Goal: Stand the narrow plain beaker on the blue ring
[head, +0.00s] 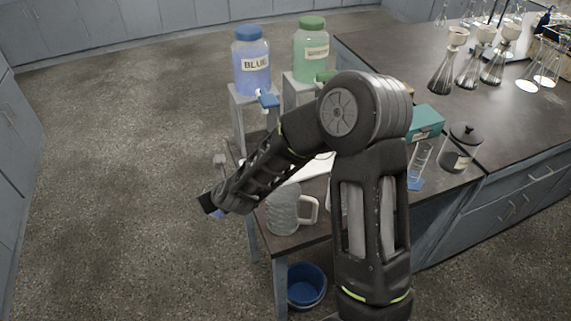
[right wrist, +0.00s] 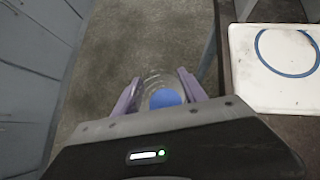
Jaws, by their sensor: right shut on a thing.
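In the right wrist view my right gripper (right wrist: 158,88) is shut on a clear round glass vessel (right wrist: 154,78), seen from above with a blue patch inside or under it; I take it for the narrow plain beaker. It hangs over the floor, left of the table edge. The blue ring (right wrist: 258,52) lies on a white board (right wrist: 245,95) to the right of the gripper, apart from the vessel. In the head view my right gripper (head: 218,188) is beyond the table's left edge, and my arm hides most of the white board (head: 315,168). My left gripper is out of view.
A ribbed jug with a handle (head: 283,212) stands at the near table edge. Large blue (head: 252,78) and green (head: 311,62) bottles stand on raised stands behind. A teal box (head: 426,122), a glass cylinder (head: 420,160) and a lidded jar (head: 461,150) are on the right.

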